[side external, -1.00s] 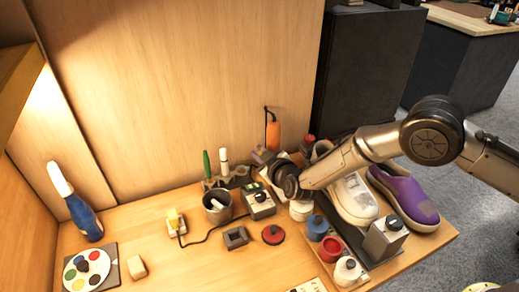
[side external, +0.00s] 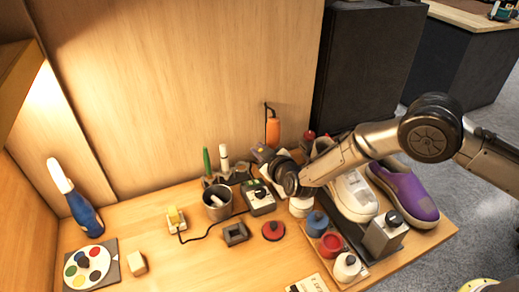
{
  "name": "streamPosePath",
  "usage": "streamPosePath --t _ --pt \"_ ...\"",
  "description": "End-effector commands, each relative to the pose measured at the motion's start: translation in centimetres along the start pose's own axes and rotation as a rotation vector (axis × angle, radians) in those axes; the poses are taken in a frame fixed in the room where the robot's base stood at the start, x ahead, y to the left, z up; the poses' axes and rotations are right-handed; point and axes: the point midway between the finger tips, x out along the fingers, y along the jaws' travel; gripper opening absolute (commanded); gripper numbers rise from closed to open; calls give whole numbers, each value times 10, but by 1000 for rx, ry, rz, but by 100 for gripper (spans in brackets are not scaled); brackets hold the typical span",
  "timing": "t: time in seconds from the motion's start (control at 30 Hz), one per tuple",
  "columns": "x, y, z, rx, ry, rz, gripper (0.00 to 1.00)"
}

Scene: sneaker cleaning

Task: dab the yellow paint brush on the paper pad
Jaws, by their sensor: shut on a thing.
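My gripper (side external: 270,163) is at the back of the bench, left of the white sneaker, its fingers mostly hidden by my wrist. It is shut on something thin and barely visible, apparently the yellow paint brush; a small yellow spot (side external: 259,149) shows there. A white sheet (side external: 268,177), perhaps the paper pad, lies beside and partly behind my wrist. I cannot tell whether the brush touches it. Another printed white sheet (side external: 308,284) is cut off at the bottom edge. A green-handled tool (side external: 206,162) and a white one (side external: 224,158) stand in a dark holder.
The white sneaker (side external: 352,195) and a purple clog (side external: 405,190) stand right. Red (side external: 331,245) and blue (side external: 317,223) pots are in front. A grey cup (side external: 217,205), a corded box (side external: 257,197) and a palette (side external: 88,266) stand left.

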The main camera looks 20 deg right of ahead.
Motion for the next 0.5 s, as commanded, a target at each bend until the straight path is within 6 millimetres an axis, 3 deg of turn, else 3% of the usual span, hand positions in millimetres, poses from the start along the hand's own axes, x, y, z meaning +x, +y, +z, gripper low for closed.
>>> streamPosePath --t 0.5 --pt "2 -3 4 -1 1 0 0"
